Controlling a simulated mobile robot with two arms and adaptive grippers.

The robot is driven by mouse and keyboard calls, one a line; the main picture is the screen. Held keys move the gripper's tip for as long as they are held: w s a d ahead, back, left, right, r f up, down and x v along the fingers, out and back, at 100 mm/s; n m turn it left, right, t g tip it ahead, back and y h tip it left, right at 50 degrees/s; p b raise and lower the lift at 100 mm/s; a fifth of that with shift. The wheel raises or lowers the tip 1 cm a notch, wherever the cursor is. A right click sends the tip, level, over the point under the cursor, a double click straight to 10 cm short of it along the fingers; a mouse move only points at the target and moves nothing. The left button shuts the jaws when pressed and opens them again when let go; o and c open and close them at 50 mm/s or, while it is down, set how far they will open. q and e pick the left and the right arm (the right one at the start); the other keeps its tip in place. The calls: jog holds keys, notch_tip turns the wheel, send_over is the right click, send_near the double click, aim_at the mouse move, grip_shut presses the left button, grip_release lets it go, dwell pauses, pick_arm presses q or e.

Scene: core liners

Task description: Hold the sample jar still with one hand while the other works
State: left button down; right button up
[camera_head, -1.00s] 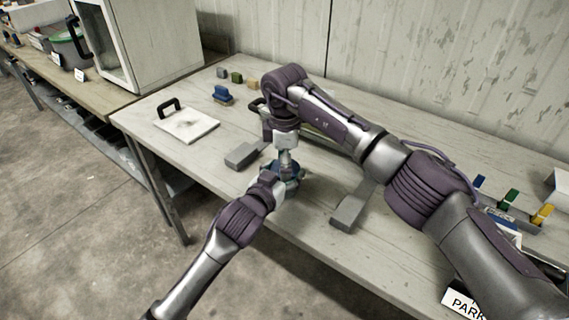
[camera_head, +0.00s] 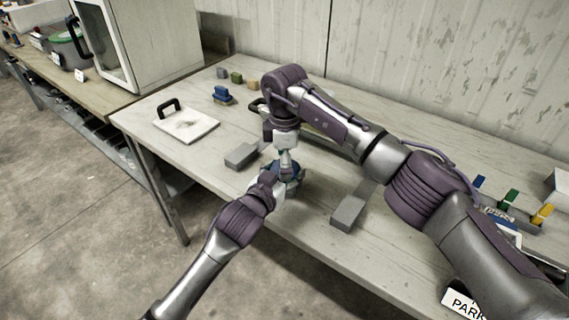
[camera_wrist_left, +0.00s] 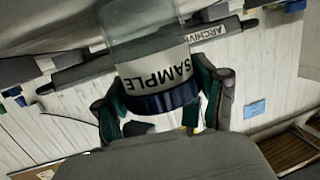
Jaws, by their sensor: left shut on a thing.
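The sample jar (camera_wrist_left: 155,72) is a clear jar with a white label reading SAMPLE and a dark blue band. The label appears upside down in the left wrist view. My left gripper (camera_wrist_left: 163,100) has its green-padded fingers on both sides of the jar, shut on it. In the head view the jar (camera_head: 293,172) shows as a bit of blue at the table's front, mostly hidden by my grippers. My right gripper (camera_head: 287,160) points down directly above the jar, at its top. Its fingers are too small and covered to tell whether they are shut.
Grey blocks (camera_head: 347,212) and (camera_head: 242,155) lie on the table either side of the jar. A white board with a black handle (camera_head: 190,125) lies at the left, near a blue-topped block (camera_head: 222,94). Coloured pieces (camera_head: 511,198) stand at the right.

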jog(key=shift+r, duration=2.25)
pick_arm(q)
grip_release()
